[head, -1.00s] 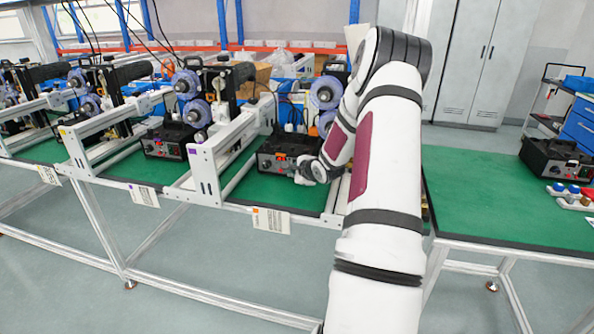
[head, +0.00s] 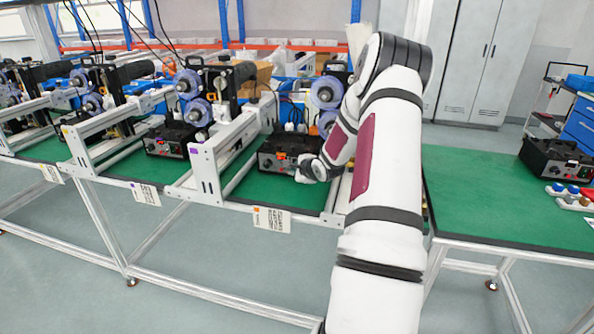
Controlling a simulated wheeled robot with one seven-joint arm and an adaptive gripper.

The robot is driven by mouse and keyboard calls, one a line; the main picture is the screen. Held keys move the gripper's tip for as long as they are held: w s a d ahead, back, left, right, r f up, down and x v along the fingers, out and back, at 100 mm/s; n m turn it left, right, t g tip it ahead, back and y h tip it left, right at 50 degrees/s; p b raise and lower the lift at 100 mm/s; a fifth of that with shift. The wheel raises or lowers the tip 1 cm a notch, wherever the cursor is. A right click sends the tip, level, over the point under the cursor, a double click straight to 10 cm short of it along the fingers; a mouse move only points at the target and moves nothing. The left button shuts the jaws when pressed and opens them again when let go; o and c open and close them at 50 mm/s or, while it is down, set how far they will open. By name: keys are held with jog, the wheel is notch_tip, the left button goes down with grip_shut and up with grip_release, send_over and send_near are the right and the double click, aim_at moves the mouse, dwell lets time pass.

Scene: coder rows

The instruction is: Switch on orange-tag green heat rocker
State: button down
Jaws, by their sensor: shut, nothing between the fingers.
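An orange tag with a printed card (head: 271,219) hangs at the front edge of the green bench. Behind it stands a black control box (head: 268,158) with an orange-red lit spot on its front panel. The green heat rocker itself is too small to make out. My gripper (head: 301,176) is at the right part of this box's front panel, with its fingers shut and nothing held. Whether the fingers touch the panel cannot be told. My wrist and forearm hide the area to the right of the box.
A purple-tagged station with a similar black box (head: 172,140) stands to the left, with a white frame rail (head: 205,172) between. Another black box (head: 555,160) and small coloured parts (head: 567,192) sit on the right bench, whose green top (head: 470,205) is mostly clear.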

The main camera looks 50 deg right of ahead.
dwell(0.5)
jog(key=shift+s+a+r+p, duration=0.15)
jog(key=shift+s+a+p, duration=0.15)
jog(key=shift+a+p, duration=0.25)
jog(key=shift+a, duration=0.1)
jog(key=shift+s+a+r+p, duration=0.1)
jog(key=shift+s+a+p, duration=0.2)
jog(key=shift+a, duration=0.45)
jog(key=shift+s+a+r+p, duration=0.15)
jog(key=shift+s+a+p, duration=0.15)
jog(key=shift+a, duration=0.45)
jog(key=shift+s+a+r+p, duration=0.1)
jog(key=shift+s+a+p, duration=0.2)
jog(key=shift+a, duration=0.45)
